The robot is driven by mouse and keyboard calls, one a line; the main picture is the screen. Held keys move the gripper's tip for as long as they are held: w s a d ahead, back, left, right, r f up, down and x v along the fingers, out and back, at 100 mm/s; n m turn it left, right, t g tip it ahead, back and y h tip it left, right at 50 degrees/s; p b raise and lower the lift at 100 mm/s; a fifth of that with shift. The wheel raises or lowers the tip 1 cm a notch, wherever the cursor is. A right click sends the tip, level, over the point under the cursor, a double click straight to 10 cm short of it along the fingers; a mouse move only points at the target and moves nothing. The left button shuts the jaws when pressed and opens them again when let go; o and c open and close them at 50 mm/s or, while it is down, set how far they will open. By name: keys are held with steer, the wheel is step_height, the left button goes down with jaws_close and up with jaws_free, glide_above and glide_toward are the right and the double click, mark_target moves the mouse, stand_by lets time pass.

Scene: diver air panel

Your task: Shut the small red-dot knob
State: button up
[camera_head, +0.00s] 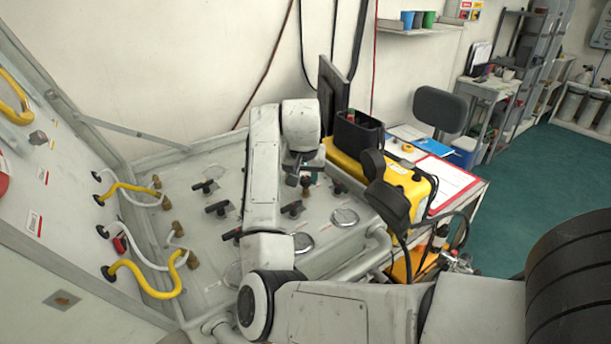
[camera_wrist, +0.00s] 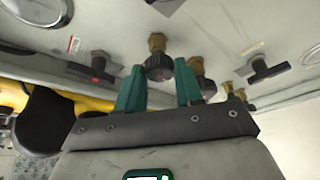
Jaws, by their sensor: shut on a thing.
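In the wrist view the small round black knob (camera_wrist: 158,68) sits on a brass stem, between the two green fingers of my gripper (camera_wrist: 159,85). My gripper is shut on this knob, with one finger on each side. I cannot make out a clear red dot on it. In the head view my gripper (camera_head: 299,181) is low over the panel (camera_head: 180,205), mostly hidden by my own arm. A small dark knob (camera_head: 307,181) shows beside its fingertips.
In the wrist view a T-handle with a red mark (camera_wrist: 97,64) is left of the fingers, another (camera_wrist: 266,69) right. A yellow case (camera_head: 405,178) stands right of the panel.

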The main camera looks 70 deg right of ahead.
steer(key=c, duration=0.4)
steer(key=shift+m, duration=0.4)
steer(key=m+g, duration=0.1)
steer(key=m, duration=0.1)
steer(key=m+g+p, duration=0.1)
steer(key=m, duration=0.1)
steer(key=shift+w+m, duration=0.2)
steer(key=shift+m, duration=0.1)
steer(key=m+g, duration=0.1)
steer(key=m, duration=0.3)
steer(key=shift+w+m+g, duration=0.1)
steer(key=shift+m+g, duration=0.2)
steer(key=shift+g, duration=0.1)
steer(key=shift+d+m+g+y+b, duration=0.1)
steer(key=shift+m+g+y+b, duration=0.3)
steer(key=shift+m, duration=0.65)
steer(key=shift+m+g+y+b, duration=0.2)
steer(key=shift+m+y+b, duration=0.25)
steer(key=shift+m, duration=0.6)
steer(key=shift+w, duration=0.1)
steer(key=o, duration=1)
